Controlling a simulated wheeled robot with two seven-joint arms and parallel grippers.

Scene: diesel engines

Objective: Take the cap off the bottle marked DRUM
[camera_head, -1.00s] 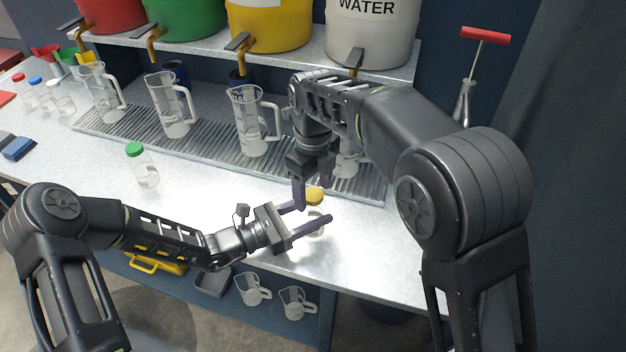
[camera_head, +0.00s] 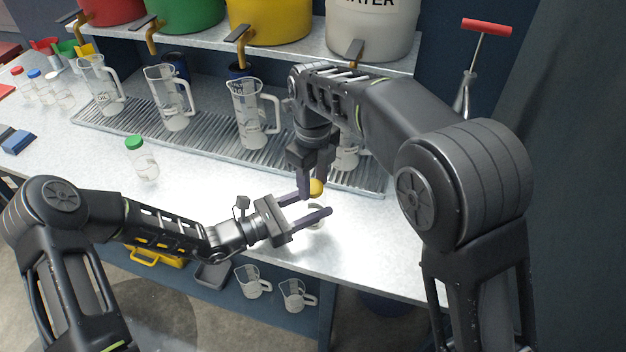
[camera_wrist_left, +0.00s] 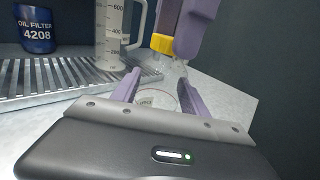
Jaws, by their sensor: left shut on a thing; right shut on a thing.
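A clear bottle (camera_head: 316,218) stands near the bench's front edge, between the fingers of my left gripper (camera_head: 315,203). It also shows low between those fingers in the left wrist view (camera_wrist_left: 157,101); its label is too small to read. My left gripper is shut on the bottle. My right gripper (camera_head: 313,183) comes down from above and is shut on a yellow cap (camera_head: 317,188). In the left wrist view the cap (camera_wrist_left: 161,43) is held above the bottle, apart from it. The right fingers partly hide the cap.
A green-capped bottle (camera_head: 142,158) stands to the left on the bench. Clear jugs (camera_head: 250,116) stand on a ribbed drain tray (camera_head: 205,143) behind, below coloured drums (camera_head: 268,22). A red-handled tool (camera_head: 486,27) is at right. The bench front between the arms is clear.

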